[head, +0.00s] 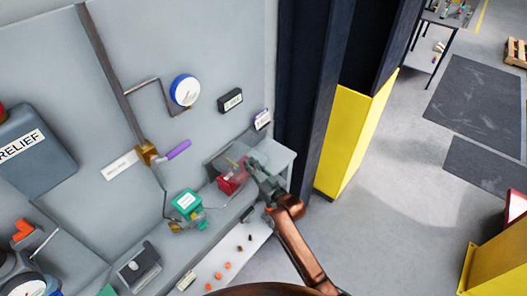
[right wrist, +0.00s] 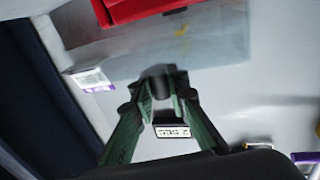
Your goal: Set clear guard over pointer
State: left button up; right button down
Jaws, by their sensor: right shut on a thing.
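The clear guard (right wrist: 215,58) is a see-through greyish box in the right wrist view, with a dark knob (right wrist: 157,72) on its near side. My right gripper (right wrist: 160,90) is shut on that knob. In the head view my right gripper (head: 254,168) holds the guard (head: 224,157) close above and beside a red box (head: 228,186), near the wall. A small yellow mark (right wrist: 182,31), possibly the pointer, shows through the guard. I cannot tell whether the guard touches the red box, which also shows in the wrist view (right wrist: 145,8). My left gripper is not in view.
A grey ledge (head: 277,158) adjoins the red box. A green-topped device (head: 187,203), a purple-handled valve (head: 178,150) and a blue gauge (head: 185,90) are to its left. A white shelf (head: 238,255) with small parts lies below. A dark column with a yellow base (head: 350,135) stands right.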

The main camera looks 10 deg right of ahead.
jog(key=shift+s+a+r+p, duration=0.1)
jog(key=shift+s+a+p, duration=0.2)
jog(key=shift+s+a, duration=0.45)
jog(key=shift+a, duration=0.15)
jog(key=shift+a, duration=0.1)
jog(key=c, duration=1.9)
grip_release()
jog(key=shift+s, duration=0.1)
jog(key=shift+s+d, duration=0.35)
jog(key=v, duration=1.1)
